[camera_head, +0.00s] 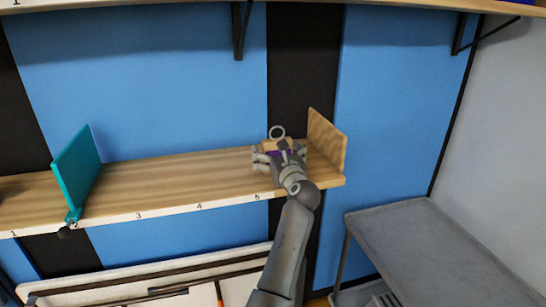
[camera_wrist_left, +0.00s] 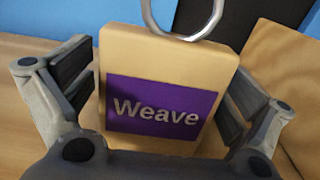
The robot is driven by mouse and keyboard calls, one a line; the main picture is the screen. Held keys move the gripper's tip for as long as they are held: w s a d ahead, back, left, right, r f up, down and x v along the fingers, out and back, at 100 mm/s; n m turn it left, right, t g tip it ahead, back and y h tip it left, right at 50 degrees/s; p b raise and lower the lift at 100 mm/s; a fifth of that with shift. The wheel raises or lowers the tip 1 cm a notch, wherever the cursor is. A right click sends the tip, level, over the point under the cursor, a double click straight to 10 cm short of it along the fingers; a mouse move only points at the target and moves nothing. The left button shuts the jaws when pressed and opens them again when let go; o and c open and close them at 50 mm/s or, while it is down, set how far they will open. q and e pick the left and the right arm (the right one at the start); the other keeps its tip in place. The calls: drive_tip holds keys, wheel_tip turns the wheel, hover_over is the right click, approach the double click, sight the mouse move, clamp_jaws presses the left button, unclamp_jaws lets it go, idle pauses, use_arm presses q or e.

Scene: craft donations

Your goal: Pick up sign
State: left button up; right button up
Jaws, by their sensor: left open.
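The sign is a light wooden block with a purple panel reading "Weave" and a metal ring on top. In the left wrist view the sign (camera_wrist_left: 190,62) stands upright between the two fingers of my left gripper (camera_wrist_left: 165,95). The fingers are open, with one on each side of it. In the head view the sign (camera_head: 272,146) is on the wooden shelf near its right end, mostly hidden by my left gripper (camera_head: 279,160). My right gripper is not in view.
The wooden shelf (camera_head: 170,182) has numbers along its front edge. A wooden end panel (camera_head: 327,142) stands close right of the sign. A teal divider (camera_head: 77,172) stands farther left, with clear shelf between. A grey table (camera_head: 440,245) is at lower right.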

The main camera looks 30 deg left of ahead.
use_arm(q)
drive_tip(key=shift+s+d+r, duration=0.35)
drive_tip(key=shift+d+r, duration=0.05)
drive_tip(key=shift+d, duration=0.1)
drive_tip(key=c, duration=0.4)
drive_tip(key=shift+a+f, duration=0.15)
drive_tip(key=shift+c, duration=1.1)
drive_tip(key=shift+w+a+f, duration=0.1)
drive_tip(key=shift+w, duration=0.05)
drive_tip(key=shift+c, duration=2.5)
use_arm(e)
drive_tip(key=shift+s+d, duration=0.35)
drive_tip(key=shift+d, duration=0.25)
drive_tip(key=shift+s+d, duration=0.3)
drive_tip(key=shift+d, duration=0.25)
